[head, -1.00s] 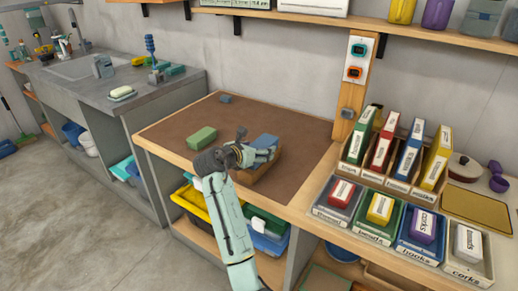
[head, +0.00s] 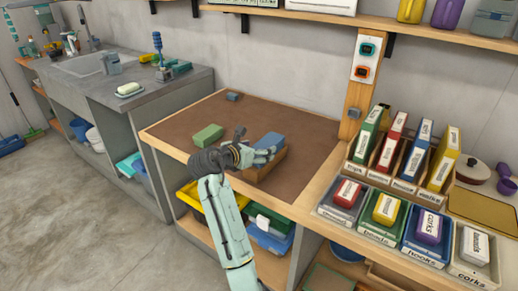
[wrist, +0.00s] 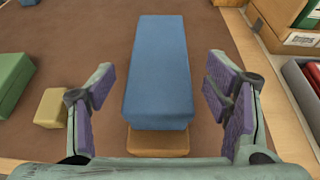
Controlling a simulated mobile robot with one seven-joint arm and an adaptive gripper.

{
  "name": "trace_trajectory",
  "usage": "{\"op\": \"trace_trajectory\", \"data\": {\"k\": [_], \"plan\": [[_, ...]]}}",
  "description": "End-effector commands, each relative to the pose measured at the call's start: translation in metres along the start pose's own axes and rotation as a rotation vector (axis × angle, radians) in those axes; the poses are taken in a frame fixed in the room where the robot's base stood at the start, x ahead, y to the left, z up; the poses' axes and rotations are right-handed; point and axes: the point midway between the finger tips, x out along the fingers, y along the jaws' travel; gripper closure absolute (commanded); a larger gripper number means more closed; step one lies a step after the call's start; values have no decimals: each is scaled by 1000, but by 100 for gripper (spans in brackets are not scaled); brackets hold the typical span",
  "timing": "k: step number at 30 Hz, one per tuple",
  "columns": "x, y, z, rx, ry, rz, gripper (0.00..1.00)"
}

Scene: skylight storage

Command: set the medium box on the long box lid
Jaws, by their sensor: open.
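A blue box (head: 270,141) lies on the brown work mat area, on top of an orange-brown box (head: 268,164). In the wrist view the blue box (wrist: 160,70) fills the middle, and the end of the orange-brown box (wrist: 158,143) shows beneath it. My gripper (wrist: 163,95) is open, with one purple-padded finger on each side of the blue box's near end and gaps between. A green box (head: 208,136) lies to the left, and a small tan box (wrist: 51,108) lies between it and my gripper. No labels tell which is the medium box or long lid.
A small grey block (head: 232,97) is at the mat's back edge. Labelled bins, such as the green one (head: 380,236), and upright boxes stand at the right. A wooden post (head: 357,90) rises behind. The mat's left part (head: 175,130) is clear.

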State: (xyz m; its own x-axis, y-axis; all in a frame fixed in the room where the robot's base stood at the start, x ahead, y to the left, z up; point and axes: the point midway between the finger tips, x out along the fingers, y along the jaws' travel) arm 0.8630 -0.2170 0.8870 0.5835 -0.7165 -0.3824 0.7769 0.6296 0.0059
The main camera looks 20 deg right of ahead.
Motion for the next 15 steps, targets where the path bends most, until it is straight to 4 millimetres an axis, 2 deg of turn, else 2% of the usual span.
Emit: {"op": "trace_trajectory", "data": {"k": [15], "plan": [[-20, 0, 0, 0, 0, 0, 29]]}}
